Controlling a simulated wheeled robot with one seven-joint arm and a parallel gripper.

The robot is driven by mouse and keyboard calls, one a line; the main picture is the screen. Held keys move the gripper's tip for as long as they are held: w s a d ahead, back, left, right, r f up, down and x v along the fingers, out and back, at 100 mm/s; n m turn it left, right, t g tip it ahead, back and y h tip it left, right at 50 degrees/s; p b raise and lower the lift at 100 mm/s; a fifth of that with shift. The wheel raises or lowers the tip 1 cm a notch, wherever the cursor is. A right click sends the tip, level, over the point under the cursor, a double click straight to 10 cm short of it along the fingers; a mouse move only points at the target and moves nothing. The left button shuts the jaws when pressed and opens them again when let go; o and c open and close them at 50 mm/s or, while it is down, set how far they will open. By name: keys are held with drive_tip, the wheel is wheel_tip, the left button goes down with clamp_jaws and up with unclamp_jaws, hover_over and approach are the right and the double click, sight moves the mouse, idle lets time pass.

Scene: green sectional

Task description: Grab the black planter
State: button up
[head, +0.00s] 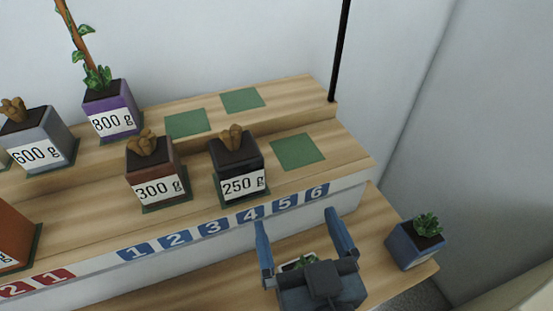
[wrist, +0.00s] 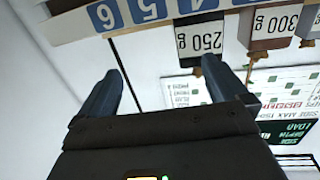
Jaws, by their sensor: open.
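The black planter (head: 237,165) has a "250 g" label and a brown knobbly plant. It stands on a green square on the lower wooden step, above the number 4. In the wrist view, its "250 g" label (wrist: 199,40) shows upside down near the right finger. My gripper (head: 295,213) is open and empty, in front of and below the planter, to its right in the head view. Its blue fingers are apart and not touching the planter. They also show in the wrist view (wrist: 162,68).
A brown "300 g" planter (head: 156,172) stands close left of the black one. An empty green square (head: 297,151) lies to the right. A blue succulent pot (head: 413,244) sits lower right.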

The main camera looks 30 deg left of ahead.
drive_tip(key=n+g+y, duration=0.2)
approach(228, 135)
drive_tip(key=shift+f+p+x, duration=0.15)
drive_tip(key=shift+p+x, duration=0.35)
drive_tip(key=shift+x, duration=1.15)
drive_tip(key=shift+f+p+x, duration=0.15)
drive_tip(key=shift+p+x, duration=0.3)
drive_tip(key=shift+x, duration=1.25)
drive_tip(key=shift+d, duration=0.1)
drive_tip(key=shift+c, duration=0.5)
drive_tip(key=c, duration=1)
drive_tip(key=shift+o, duration=0.2)
drive_tip(key=shift+r, duration=0.1)
